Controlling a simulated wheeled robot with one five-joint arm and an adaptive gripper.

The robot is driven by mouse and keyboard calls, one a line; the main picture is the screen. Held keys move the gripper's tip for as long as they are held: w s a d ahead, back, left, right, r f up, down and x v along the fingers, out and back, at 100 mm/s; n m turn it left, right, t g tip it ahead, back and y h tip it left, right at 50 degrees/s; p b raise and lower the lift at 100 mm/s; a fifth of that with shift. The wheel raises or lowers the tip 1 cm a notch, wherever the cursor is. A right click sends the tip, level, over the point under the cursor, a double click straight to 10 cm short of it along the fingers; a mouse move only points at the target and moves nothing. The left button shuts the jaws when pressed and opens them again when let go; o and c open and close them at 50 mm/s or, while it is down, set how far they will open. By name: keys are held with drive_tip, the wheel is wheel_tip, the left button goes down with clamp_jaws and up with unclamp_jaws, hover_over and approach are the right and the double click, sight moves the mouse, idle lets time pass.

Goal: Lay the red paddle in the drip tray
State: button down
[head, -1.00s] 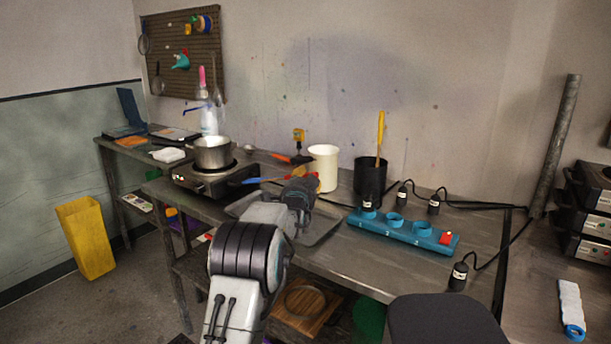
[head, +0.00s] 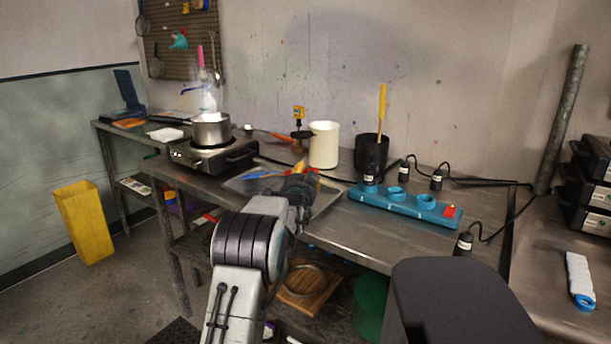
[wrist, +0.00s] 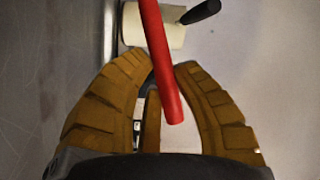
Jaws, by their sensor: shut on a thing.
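The red paddle's handle (wrist: 162,65) runs between the brown fingers of my gripper (wrist: 163,68) in the wrist view, and my gripper is shut on it. In the head view my gripper (head: 300,180) is over the grey drip tray (head: 328,203), and a bit of red (head: 317,174) shows beside it. My gripper and arm hide part of the tray. The paddle's far end is out of the wrist view, and I cannot tell whether it touches the tray.
A blue-handled tool (head: 262,174) shows left of my gripper. A hotplate (head: 213,153) with a pot (head: 211,129) stands to the left. A white bucket (head: 323,145) and black bucket (head: 371,153) stand behind.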

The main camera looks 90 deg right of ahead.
idle(0.3)
drive_tip(key=c, duration=0.9)
unclamp_jaws()
drive_tip(key=shift+f, duration=0.1)
drive_tip(key=shift+c, duration=0.2)
drive_tip(key=shift+a, duration=0.1)
drive_tip(key=shift+w+a, duration=0.2)
drive_tip(key=shift+a, duration=1.75)
drive_tip(key=shift+w+a, duration=0.25)
drive_tip(key=shift+a, duration=1.7)
drive_tip(key=shift+w+a, duration=0.2)
drive_tip(key=shift+a, duration=1.75)
